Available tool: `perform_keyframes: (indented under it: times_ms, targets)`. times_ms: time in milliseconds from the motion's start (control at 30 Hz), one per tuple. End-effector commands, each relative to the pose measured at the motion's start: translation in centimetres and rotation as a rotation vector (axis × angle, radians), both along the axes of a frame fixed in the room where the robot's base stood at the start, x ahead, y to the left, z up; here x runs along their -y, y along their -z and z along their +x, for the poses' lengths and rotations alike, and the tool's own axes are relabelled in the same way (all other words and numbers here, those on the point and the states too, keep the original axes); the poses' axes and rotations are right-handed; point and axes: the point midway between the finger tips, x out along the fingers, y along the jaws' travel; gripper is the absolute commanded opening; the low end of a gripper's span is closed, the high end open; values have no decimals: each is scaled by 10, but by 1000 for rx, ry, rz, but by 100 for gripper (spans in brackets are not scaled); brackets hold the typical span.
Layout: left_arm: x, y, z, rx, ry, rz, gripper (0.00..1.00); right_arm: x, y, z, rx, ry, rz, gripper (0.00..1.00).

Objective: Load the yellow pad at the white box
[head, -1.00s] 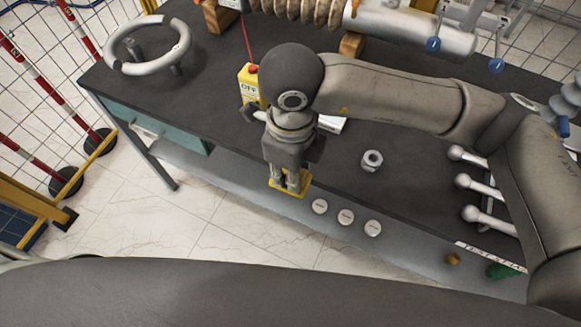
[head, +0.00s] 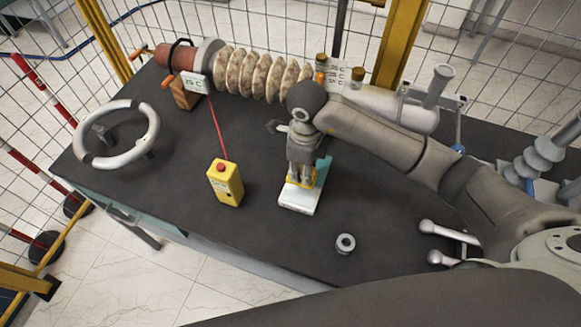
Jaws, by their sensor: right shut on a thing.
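The white box (head: 298,207) stands on the dark tabletop near the middle of the head view, with a teal part at its right rear. My right gripper (head: 300,183) points down over the box, its fingers shut on the yellow pad (head: 293,183). Only small yellow bits of the pad show around the fingertips, at the top of the box. The gripper hides the rest, and I cannot tell whether the pad touches the box. My left gripper is not in view.
A yellow OFF-button box (head: 226,184) with a red cord stands left of the white box. A metal nut (head: 345,243) lies in front. A handwheel (head: 117,133) is at the left, and a ribbed bushing (head: 262,74) lies behind. Silver-handled levers (head: 432,228) are at the right.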

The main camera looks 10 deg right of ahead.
Motion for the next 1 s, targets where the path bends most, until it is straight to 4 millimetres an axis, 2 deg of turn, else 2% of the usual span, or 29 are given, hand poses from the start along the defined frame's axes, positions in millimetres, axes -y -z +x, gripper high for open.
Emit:
perform_keyframes:
  times_ms: [133, 533, 1000]
  targets:
    - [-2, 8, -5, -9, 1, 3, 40, -1, 12, -1, -2, 0, 1, 5]
    - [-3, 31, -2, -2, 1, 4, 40, -1, 52, -1, -2, 0, 1, 5]
    - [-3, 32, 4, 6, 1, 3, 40, -1, 57, 0, -1, -1, 1, 5]
